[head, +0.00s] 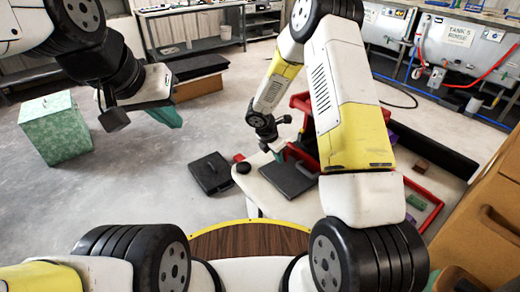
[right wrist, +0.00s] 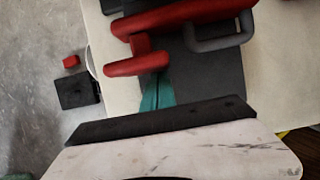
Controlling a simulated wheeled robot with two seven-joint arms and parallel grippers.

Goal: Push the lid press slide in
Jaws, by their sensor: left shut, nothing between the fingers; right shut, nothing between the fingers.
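The lid press seems to be the red frame with a dark grey plate (head: 291,179) on a pale table; I cannot tell which part is its slide. In the right wrist view, red bars (right wrist: 190,14) and a grey handle (right wrist: 222,43) lie over the dark grey plate (right wrist: 207,76). My right gripper (head: 279,156) points down by the red frame, its teal fingers shut and empty. They also show in the right wrist view (right wrist: 157,92), beside a red bar end; contact cannot be told. My left gripper (head: 168,117) is shut and empty, over the floor at left.
A green speckled box (head: 55,128) stands on the floor at left. A brown cabinet (head: 485,225) is at right. Open floor lies at left centre.

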